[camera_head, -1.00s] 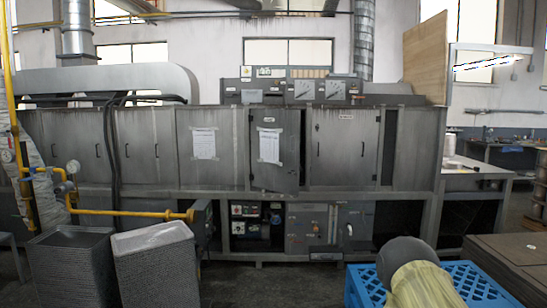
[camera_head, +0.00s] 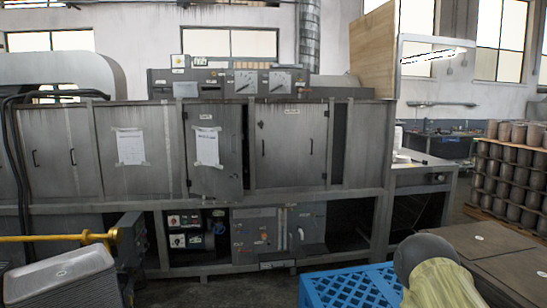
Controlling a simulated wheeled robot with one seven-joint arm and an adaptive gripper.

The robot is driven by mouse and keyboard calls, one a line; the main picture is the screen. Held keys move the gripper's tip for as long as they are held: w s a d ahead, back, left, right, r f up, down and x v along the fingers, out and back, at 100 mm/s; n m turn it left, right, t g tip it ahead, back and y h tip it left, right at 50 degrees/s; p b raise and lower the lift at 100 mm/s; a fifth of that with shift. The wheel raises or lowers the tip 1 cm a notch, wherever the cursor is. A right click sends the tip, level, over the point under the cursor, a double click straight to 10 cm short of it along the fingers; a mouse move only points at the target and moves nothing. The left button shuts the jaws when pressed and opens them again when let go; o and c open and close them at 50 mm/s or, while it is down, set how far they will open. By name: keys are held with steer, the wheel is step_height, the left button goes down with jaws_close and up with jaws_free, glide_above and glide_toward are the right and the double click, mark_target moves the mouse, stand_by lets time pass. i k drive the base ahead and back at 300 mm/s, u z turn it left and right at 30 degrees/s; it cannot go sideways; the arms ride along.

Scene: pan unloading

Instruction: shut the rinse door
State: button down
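The grey metal machine (camera_head: 300,193) has a row of door panels along its front. One door (camera_head: 230,125), left of the middle, with a white sheet (camera_head: 207,146) on it, stands ajar. Its right side swings outward, its lower edge slants down to the right, and a dark gap shows along its right edge. A small label sits near its top, too small to read, so I cannot confirm that it is the rinse door. The panel to its right (camera_head: 290,165) looks flush, with a dark vertical opening beyond it. My gripper is not in view.
A blue plastic crate (camera_head: 345,290) stands low in front, right of centre, beside brown boxes (camera_head: 490,250). A grey stack (camera_head: 65,280) and yellow pipe (camera_head: 55,238) are at lower left. Stacked pots (camera_head: 510,170) stand far right. Floor shows before the machine's middle.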

mark_target(214, 132)
steer(key=z, duration=0.1)
steer(key=i, duration=1.7)
steer(key=u, duration=0.7)
steer(key=i, duration=1)
steer(key=u, duration=0.6)
